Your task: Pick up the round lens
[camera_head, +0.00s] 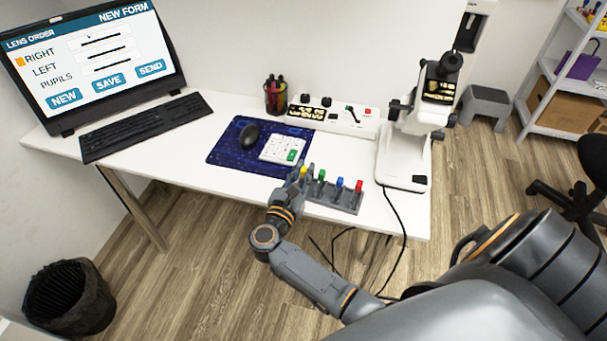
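I cannot make out a round lens in the head view. My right gripper (303,174) is at the front edge of the white desk (190,170), at the left end of a small grey rack (333,195). The rack holds a yellow-topped piece (304,170), a green one (321,175), a blue one (339,183) and a red one (359,186). The gripper is right at the yellow-topped piece and partly covers it. The fingers are too small to tell whether they are open or shut on it. My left gripper is not in view.
A white eye instrument (408,160) stands at the right, a power strip (335,117) and pen cup (275,96) behind. A monitor (95,60) and keyboard (145,124) are left.

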